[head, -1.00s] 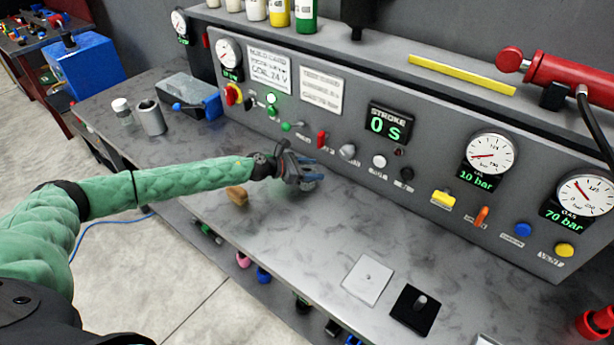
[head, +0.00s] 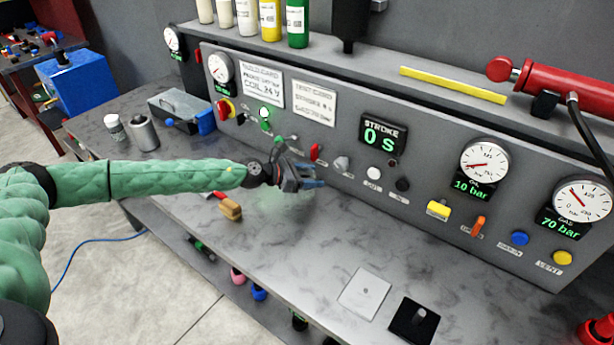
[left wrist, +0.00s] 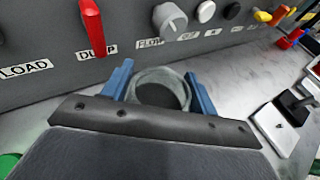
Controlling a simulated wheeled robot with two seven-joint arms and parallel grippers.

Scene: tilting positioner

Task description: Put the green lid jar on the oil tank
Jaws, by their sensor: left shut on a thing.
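My left gripper (head: 305,180) is over the bench in front of the panel, with its blue fingers pointing right. In the left wrist view the gripper (left wrist: 160,95) is shut on a round, grey-rimmed, open-looking vessel (left wrist: 162,88) with a dark inside; one blue finger is on each side of it. No green lid shows on this vessel, so I cannot tell whether it is the green lid jar. In the head view the gripper mostly hides it. I cannot tell for sure which thing is the oil tank. My right gripper is not in view.
The control panel (head: 330,150) with knobs and gauges stands behind the gripper. A wooden brush (head: 230,210) lies near the front edge. A steel cylinder (head: 142,133) and a grey box with blue parts (head: 180,108) stand at left. A white plate (head: 364,293) and black block (head: 414,320) lie front right.

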